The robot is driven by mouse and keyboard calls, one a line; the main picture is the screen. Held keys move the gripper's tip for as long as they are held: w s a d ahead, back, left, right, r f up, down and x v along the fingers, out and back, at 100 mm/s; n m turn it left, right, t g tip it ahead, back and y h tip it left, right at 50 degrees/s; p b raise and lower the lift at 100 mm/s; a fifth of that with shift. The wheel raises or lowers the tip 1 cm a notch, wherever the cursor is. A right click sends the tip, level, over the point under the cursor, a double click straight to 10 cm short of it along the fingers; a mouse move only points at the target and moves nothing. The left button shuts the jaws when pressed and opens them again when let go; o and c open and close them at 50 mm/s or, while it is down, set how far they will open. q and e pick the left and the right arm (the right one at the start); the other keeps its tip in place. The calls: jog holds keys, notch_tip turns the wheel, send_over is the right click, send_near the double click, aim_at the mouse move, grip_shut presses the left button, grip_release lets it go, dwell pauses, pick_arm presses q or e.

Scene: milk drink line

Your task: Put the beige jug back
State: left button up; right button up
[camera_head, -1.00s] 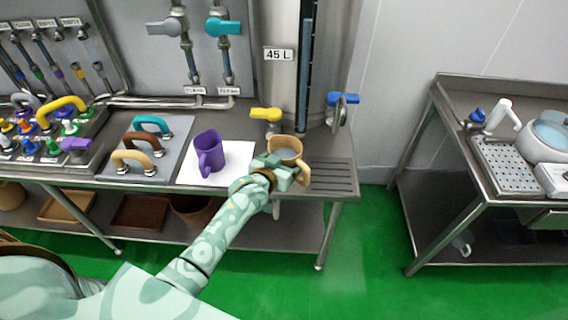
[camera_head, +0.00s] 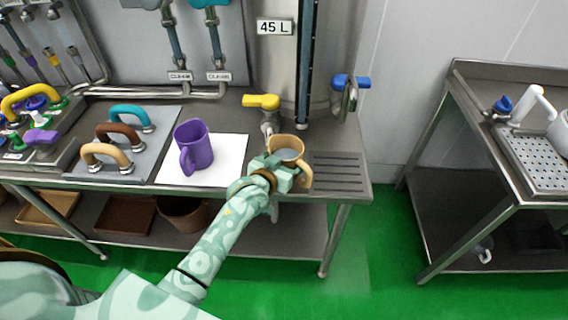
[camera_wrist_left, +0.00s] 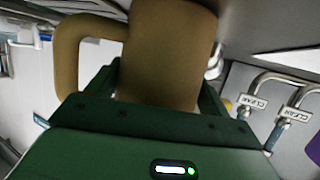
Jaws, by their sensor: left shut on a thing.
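The beige jug (camera_head: 287,144) is under the yellow-handled tap, over the right part of the steel table; greyish content shows inside its rim. In the head view my left gripper (camera_head: 281,172) is shut on the jug at its near side, and the fingers partly hide it. In the left wrist view the jug's body (camera_wrist_left: 168,60) stands between the two fingers, with its handle to the left. I cannot tell whether its base touches the table. My right gripper is in neither view.
A purple jug (camera_head: 198,152) stands on a white mat (camera_head: 230,160), left of my gripper. Further left, a grey board (camera_head: 160,150) carries teal, brown and beige handles. The yellow tap (camera_head: 262,101) and blue tap (camera_head: 350,82) stand close behind. A second steel table (camera_head: 470,150) is at the right.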

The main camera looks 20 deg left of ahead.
pick_arm(q)
jog(key=shift+r, duration=0.15)
jog(key=o, duration=1.5)
jog(key=shift+f, duration=0.2)
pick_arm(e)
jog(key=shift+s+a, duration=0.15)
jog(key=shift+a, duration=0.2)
